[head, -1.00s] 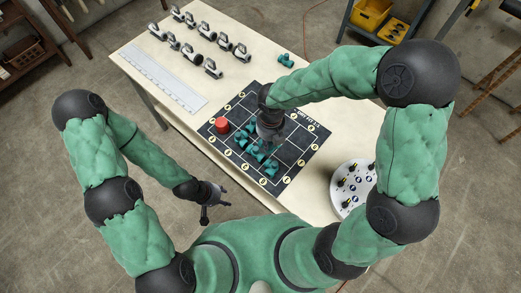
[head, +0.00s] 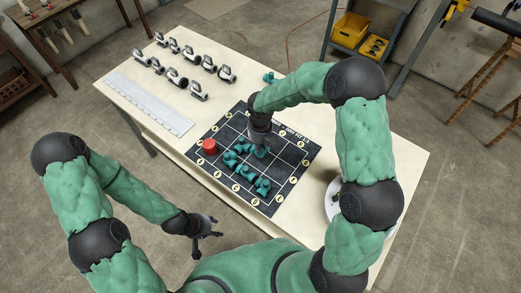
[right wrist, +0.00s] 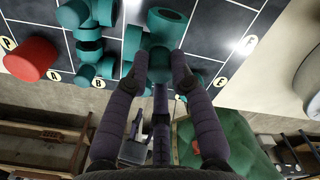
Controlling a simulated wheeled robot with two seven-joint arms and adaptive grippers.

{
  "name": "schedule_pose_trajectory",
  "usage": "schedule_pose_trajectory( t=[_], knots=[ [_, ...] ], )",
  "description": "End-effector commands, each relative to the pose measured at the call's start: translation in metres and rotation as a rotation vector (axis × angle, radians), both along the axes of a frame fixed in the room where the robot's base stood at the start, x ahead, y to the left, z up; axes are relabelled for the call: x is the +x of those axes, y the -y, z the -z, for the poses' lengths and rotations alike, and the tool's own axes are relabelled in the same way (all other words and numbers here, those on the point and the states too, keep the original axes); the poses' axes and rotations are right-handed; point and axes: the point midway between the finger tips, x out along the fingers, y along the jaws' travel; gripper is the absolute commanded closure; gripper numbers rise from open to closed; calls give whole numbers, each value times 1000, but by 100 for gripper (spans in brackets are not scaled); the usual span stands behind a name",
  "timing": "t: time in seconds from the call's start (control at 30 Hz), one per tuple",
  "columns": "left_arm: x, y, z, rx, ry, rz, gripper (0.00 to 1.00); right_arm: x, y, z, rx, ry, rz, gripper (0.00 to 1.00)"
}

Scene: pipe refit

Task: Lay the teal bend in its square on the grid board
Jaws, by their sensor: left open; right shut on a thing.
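The teal bend (right wrist: 158,45) is between the fingertips of my right gripper (right wrist: 160,70), which is shut on it. In the head view my right gripper (head: 260,146) is over the middle of the dark grid board (head: 291,157). Whether the bend touches the board is hard to tell. Other teal pieces (head: 245,172) lie on the board close beside it, some joined in a row. My left gripper (head: 206,226) is open and empty, off the table's front edge.
A red cylinder (head: 209,147) stands on the board's left side. A teal piece (head: 269,77) lies behind the board. Several grey-and-white fittings (head: 178,79) and a pale ruled strip (head: 150,103) are at the back left. A white round tray (head: 331,195) is partly hidden by my right arm.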

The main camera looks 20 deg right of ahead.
Motion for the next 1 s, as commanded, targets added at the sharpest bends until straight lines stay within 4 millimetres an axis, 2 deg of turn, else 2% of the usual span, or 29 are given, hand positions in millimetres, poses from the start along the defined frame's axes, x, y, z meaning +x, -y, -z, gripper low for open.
schedule_pose_trajectory(
  t=[0.27, 0.5, 0.9, 0.93, 1.0],
  knots=[
    [0, 0, 3, 0, 0, 0, 52, 11, 4, 15, 0, -1, 0, 100],
    [0, 0, 13, 0, 0, 0, 52, 13, 5, 46, 0, 0, 0, 100],
    [0, 0, 13, 0, 0, 0, 52, 13, 5, 50, 0, 1, -1, 100],
    [0, 0, 13, 0, 0, 0, 52, 13, 5, 50, 0, 1, -1, 71],
    [0, 0, 13, 0, 0, 0, 52, 13, 5, 50, 0, 1, -1, 52]
  ],
)
